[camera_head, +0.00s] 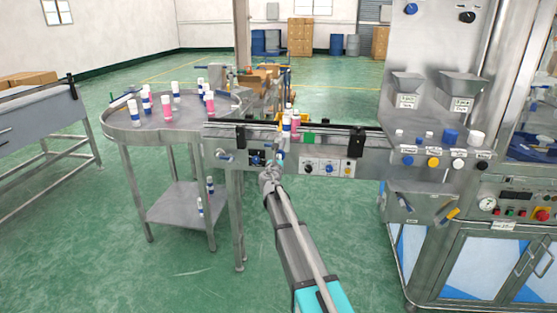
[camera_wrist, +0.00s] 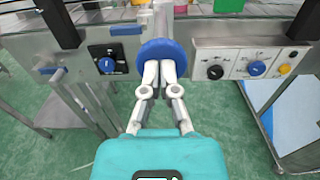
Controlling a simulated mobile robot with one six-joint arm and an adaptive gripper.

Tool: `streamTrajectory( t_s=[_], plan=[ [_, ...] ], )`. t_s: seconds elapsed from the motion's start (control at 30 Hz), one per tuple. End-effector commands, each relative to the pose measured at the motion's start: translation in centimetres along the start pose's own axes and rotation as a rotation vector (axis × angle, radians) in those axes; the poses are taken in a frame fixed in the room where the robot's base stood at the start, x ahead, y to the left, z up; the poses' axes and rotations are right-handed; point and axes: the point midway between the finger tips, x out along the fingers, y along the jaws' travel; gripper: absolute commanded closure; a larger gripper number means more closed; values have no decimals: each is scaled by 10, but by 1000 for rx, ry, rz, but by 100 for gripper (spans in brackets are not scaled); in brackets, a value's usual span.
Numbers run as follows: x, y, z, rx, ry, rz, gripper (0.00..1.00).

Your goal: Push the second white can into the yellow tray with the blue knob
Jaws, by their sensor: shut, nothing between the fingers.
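The blue knob (camera_wrist: 161,54) is a round blue disc on the conveyor's front side in the wrist view. My gripper (camera_wrist: 160,72) is shut and empty, its fingertips right at the knob's near lower edge; whether they touch it I cannot tell. In the head view my gripper (camera_head: 268,176) is at the conveyor front, below the cans. A white can with a blue band (camera_head: 286,125) stands on the conveyor beside a pink can (camera_head: 295,120). A bit of the yellow tray (camera_head: 278,116) shows behind them, mostly hidden.
A round steel table (camera_head: 140,128) at the left holds several white-and-blue and pink cans. Control panels with small knobs (camera_wrist: 253,67) flank the blue knob. A tall filling machine (camera_head: 440,100) stands at the right. Green floor (camera_head: 190,255) is open at the front left.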

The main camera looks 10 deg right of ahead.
Motion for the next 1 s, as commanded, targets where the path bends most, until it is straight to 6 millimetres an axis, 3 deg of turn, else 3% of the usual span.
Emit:
streamTrajectory(
  t_s=[0.53,0.67,1.0],
  plan=[
    [110,1,0,0,0,-2,100],
    [121,0,0,0,0,-1,100],
    [122,0,0,-1,0,-1,100]
  ],
)
